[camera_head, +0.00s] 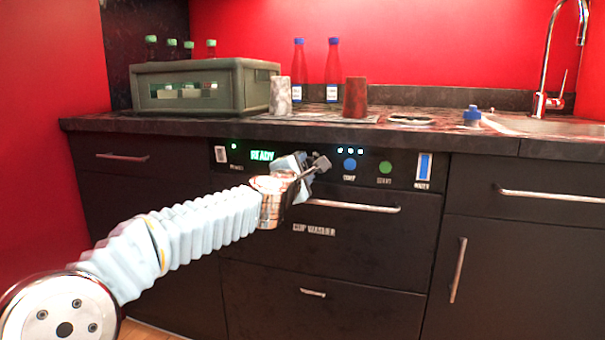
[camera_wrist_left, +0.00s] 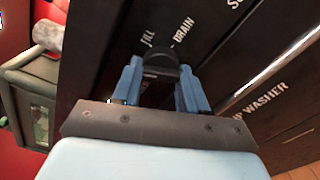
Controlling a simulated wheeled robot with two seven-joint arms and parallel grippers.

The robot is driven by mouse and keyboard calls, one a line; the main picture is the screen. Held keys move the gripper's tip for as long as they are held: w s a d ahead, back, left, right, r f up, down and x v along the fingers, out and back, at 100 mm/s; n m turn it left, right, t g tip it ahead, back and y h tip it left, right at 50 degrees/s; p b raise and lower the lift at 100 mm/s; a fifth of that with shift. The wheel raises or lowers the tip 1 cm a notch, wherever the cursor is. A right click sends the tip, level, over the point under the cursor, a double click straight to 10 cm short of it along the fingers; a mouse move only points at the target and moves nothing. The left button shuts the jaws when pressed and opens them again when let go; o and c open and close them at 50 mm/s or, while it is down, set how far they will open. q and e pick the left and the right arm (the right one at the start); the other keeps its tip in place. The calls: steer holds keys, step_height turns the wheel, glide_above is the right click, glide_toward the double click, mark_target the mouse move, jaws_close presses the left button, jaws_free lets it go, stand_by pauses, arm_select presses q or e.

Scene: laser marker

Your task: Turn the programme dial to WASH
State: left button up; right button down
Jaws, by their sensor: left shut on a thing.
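The programme dial (camera_wrist_left: 163,73) is a dark round knob on the black control panel, seen in the left wrist view. The labels FILL and DRAIN show beside it; a further label beginning SO is cut off at the top edge. I cannot read a WASH label or the dial's pointer. My left gripper (camera_wrist_left: 158,88) has its blue fingers on both sides of the knob and is shut on it. In the head view, my left gripper (camera_head: 306,163) is at the panel, just right of the green READY display (camera_head: 262,155), and hides the dial.
Right of the dial are a blue button (camera_head: 350,164), a green button (camera_head: 385,168) and a blue water gauge (camera_head: 424,167). A drawer handle (camera_head: 353,206) projects below. The counter above holds a crate (camera_head: 205,91), cups and bottles. A power switch (camera_head: 220,154) is at the left.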

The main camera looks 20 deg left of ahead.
arm_select(q)
steer(key=shift+f+n, duration=0.1)
steer(key=shift+n, duration=0.6)
steer(key=o, duration=1.1)
steer(key=shift+c, duration=0.2)
steer(key=shift+s+b, duration=0.35)
steer(key=shift+s, duration=0.05)
steer(key=s, duration=1.3)
steer(key=shift+a+b, duration=0.2)
steer(key=shift+b, duration=0.25)
